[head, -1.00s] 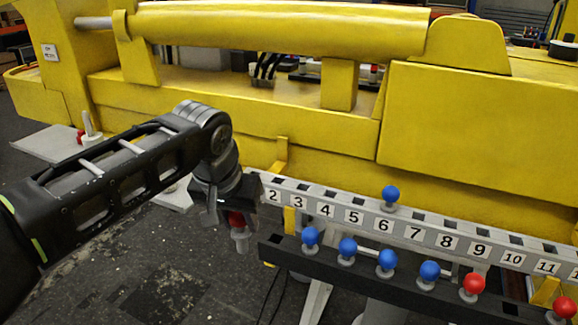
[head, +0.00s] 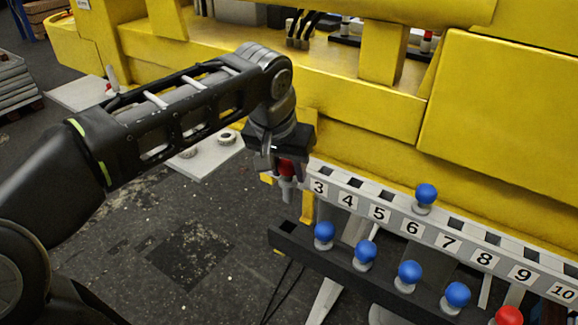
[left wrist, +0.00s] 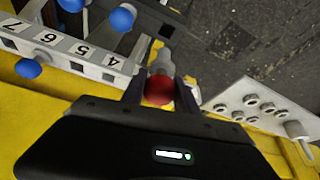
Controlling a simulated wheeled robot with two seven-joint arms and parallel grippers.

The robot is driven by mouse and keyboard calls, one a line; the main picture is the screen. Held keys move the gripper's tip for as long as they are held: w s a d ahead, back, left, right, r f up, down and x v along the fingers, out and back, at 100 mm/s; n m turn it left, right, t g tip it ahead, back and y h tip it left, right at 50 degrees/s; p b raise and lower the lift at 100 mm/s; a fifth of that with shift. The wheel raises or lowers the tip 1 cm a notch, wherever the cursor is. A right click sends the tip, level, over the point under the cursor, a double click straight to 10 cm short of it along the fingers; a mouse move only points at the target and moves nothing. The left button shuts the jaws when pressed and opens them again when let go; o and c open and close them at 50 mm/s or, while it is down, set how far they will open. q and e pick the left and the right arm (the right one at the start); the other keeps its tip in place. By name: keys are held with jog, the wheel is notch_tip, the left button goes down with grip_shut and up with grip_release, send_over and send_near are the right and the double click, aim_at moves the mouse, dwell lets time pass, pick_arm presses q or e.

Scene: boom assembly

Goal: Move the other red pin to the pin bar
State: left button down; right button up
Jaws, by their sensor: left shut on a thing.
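My left gripper (head: 283,172) is shut on a red pin (head: 286,168) with a grey shank that points down. It holds the pin in the air, just left of the numbered grey pin bar (head: 395,222), near its low-number end. In the left wrist view the red pin (left wrist: 160,90) shows between the two fingers (left wrist: 160,92). A blue pin (head: 426,194) stands in the bar near number 6. Several blue pins (head: 365,251) and one red pin (head: 508,316) stand in the dark lower rail (head: 340,270). My right gripper is not in view.
The yellow boom machine (head: 360,105) rises behind the bar. A light plate (head: 215,150) with nuts lies on the floor behind my left arm. The dark floor (head: 190,250) left of the bar is open.

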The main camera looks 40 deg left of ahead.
aim_at(286, 190)
pick_arm(q)
jog(key=shift+f+b, duration=2.35)
jog(key=shift+f, duration=0.95)
jog(key=shift+s, duration=0.1)
jog(key=shift+f, duration=0.1)
jog(key=shift+f+b, duration=2.65)
jog(key=shift+f, duration=0.15)
jog(key=c, duration=0.8)
grip_release()
jog(key=shift+c, duration=0.2)
